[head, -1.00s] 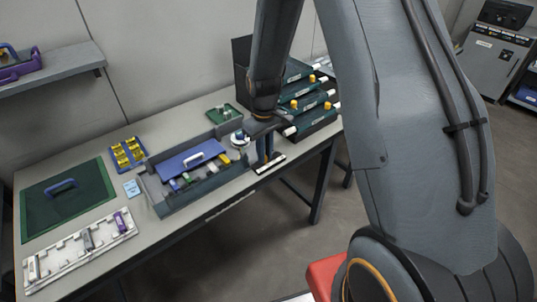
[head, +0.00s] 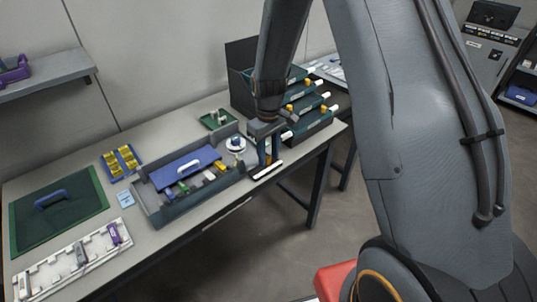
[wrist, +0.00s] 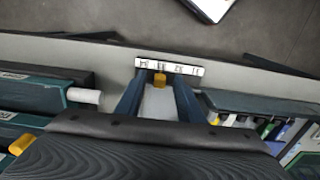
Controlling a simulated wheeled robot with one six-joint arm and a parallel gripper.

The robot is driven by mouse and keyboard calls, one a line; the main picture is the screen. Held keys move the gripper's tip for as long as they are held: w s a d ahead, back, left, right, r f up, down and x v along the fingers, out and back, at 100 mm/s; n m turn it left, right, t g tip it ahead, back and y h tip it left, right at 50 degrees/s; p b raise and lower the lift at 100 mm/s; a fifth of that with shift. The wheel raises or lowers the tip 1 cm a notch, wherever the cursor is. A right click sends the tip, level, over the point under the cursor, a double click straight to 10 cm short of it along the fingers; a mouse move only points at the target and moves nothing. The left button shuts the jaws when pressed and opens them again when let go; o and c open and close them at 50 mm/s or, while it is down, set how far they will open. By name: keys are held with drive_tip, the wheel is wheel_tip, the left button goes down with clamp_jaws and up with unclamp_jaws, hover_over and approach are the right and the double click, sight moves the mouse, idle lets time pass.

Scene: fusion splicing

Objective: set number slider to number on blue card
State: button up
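The marks are too small to read. My gripper (wrist: 159,77) is open, with one finger on each side of the knob and visible gaps to it. In the head view my gripper (head: 269,162) points down over the slider's white strip (head: 266,171) at the table's front edge. The small blue card (head: 125,198) lies on the table left of the grey tray; its number is not legible.
The grey tray (head: 165,212) with a blue panel and several small items stands left of my gripper. Dark stacked units (head: 315,127) with white-ended handles stand close on the right. A green mat (head: 80,212) and white rack (head: 95,257) lie at far left.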

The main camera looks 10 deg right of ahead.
sight(269, 159)
drive_tip(key=shift+r+b, duration=0.95)
drive_tip(key=shift+r, duration=2.9)
drive_tip(key=s+d+r+m, duration=0.1)
drive_tip(key=s+r+m, duration=0.1)
drive_tip(key=s, duration=0.7)
drive_tip(key=s+d+r+m+t, duration=0.1)
drive_tip(key=s+d+r+m, duration=0.1)
drive_tip(key=s, duration=0.8)
drive_tip(key=shift+s+d+m, duration=0.15)
drive_tip(key=shift+s+m, duration=0.1)
drive_tip(key=shift+m, duration=0.45)
drive_tip(key=shift+r, duration=0.1)
